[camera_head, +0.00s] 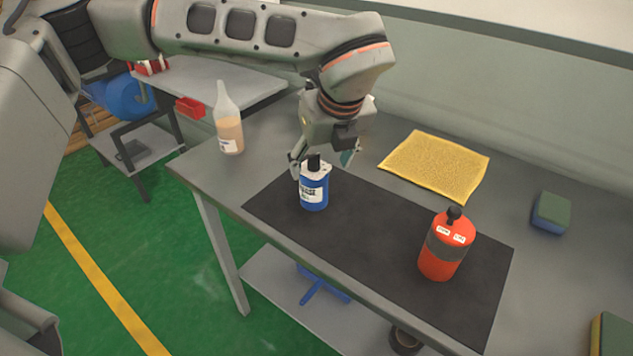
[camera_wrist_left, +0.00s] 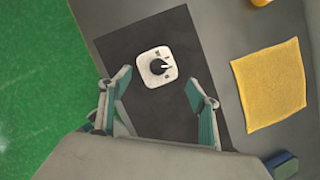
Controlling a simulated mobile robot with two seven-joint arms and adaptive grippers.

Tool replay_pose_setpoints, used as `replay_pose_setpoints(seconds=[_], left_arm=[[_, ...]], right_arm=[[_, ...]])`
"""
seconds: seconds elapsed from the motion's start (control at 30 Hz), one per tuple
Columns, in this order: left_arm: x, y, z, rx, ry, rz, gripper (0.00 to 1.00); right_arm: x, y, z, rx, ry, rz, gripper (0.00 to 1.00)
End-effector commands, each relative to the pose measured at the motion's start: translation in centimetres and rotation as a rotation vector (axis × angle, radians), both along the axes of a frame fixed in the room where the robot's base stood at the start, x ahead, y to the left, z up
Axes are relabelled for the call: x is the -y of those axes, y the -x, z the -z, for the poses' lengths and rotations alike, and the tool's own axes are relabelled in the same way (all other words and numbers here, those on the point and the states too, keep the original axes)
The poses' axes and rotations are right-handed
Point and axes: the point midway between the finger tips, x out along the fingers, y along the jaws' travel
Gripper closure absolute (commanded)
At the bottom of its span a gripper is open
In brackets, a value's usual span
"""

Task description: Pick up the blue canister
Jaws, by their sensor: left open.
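The blue canister (camera_head: 314,190) stands upright on the black mat (camera_head: 379,250), with a white top and black cap. In the left wrist view the canister (camera_wrist_left: 157,67) is seen from above, just beyond and between the fingertips. My left gripper (camera_head: 325,165) is open, right behind and above the canister in the head view. Its two fingers (camera_wrist_left: 160,88) are spread wide in the left wrist view. My right gripper is not in view.
A red canister (camera_head: 446,246) stands on the mat to the right. A yellow cloth (camera_head: 436,165) lies behind the mat. A clear bottle (camera_head: 228,122) stands at the left, and a sponge (camera_head: 551,212) lies at the right. The mat between the canisters is clear.

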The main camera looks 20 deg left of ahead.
Motion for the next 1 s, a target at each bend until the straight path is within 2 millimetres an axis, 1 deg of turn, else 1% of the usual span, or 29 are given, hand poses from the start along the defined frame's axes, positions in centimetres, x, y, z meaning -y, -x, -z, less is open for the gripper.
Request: replay_pose_setpoints(seconds=[0.03, 0.1, 0.27, 0.33, 0.47, 0.5, 0.6, 0.83, 0.87, 0.9, 0.97, 1.0], left_arm=[[-0.2, -0.1, 0.7, -0.003, -0.001, -0.001, 0.38], [-0.3, -0.3, 1.3, -0.003, 0.000, 0.001, 0.38], [-0.7, -0.6, 2.3, -0.004, 0.001, 0.002, 0.38], [-1.0, -0.7, 3.0, -0.004, 0.001, 0.002, 0.38], [-1.8, -1.1, 4.7, -0.007, 0.001, 0.003, 0.38], [-1.9, -1.3, 5.3, -0.006, 0.002, 0.003, 0.38], [-2.1, -1.7, 6.3, -0.005, 0.001, 0.005, 0.38], [-2.1, -1.8, 6.5, -0.003, 0.002, 0.006, 0.38], [-2.1, -1.8, 6.5, -0.003, 0.002, 0.006, 0.44], [-2.1, -1.8, 6.4, -0.003, 0.002, 0.006, 0.54], [-2.1, -1.8, 6.4, -0.003, 0.002, 0.006, 0.70], [-2.1, -1.8, 6.4, -0.003, 0.002, 0.006, 0.80]], right_arm=[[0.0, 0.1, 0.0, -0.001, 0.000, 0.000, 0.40], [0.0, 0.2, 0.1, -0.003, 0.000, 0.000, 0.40], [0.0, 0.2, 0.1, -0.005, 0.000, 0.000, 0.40], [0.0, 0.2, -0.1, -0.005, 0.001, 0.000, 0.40], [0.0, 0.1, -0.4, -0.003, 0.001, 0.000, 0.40], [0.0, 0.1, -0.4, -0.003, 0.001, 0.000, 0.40], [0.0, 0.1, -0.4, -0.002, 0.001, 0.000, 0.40], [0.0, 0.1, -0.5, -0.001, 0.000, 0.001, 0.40], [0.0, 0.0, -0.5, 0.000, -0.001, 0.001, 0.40], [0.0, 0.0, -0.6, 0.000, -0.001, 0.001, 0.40], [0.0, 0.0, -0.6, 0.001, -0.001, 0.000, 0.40], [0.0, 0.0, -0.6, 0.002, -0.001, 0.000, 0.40]])
